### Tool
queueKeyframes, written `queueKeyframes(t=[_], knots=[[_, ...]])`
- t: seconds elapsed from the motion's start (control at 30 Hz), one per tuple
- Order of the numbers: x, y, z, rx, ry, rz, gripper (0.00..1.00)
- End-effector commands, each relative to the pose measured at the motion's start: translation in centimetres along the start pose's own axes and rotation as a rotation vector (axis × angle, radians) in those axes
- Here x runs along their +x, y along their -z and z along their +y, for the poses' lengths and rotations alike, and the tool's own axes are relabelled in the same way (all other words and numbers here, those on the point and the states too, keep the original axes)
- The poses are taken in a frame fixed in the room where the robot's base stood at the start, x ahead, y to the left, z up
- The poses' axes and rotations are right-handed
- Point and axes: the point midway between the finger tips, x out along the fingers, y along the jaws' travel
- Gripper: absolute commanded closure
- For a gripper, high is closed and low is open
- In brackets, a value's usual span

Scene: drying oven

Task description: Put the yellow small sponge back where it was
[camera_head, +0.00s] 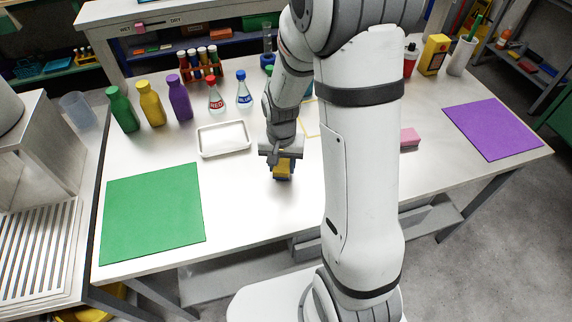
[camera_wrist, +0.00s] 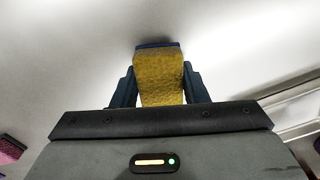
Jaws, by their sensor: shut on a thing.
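The yellow small sponge (camera_head: 282,168) is in my gripper (camera_head: 283,173), over the white table near its front middle. In the wrist view the sponge (camera_wrist: 160,78) sits between the two dark fingers of my gripper (camera_wrist: 159,88), which are shut on its sides. A dark blue edge shows at its far end. I cannot tell whether the sponge touches the table. A yellow outline (camera_head: 312,131) on the table shows partly behind my arm, to the right of the gripper.
A white tray (camera_head: 201,153) lies left of the gripper, and a green mat (camera_head: 150,220) lies further left. Bottles and flasks stand behind. A pink sponge (camera_head: 410,137) and a purple mat (camera_head: 492,130) lie to the right. The table in front of the tray is clear.

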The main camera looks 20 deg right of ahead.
Motion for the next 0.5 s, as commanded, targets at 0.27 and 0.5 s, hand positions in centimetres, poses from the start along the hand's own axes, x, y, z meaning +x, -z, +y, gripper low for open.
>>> queueKeyframes(t=[0.27,0.5], knots=[[0.8,0.03,0.03,0.0,0.0,0.001,0.81],[1.44,0.03,0.05,0.001,0.0,0.001,0.81]])
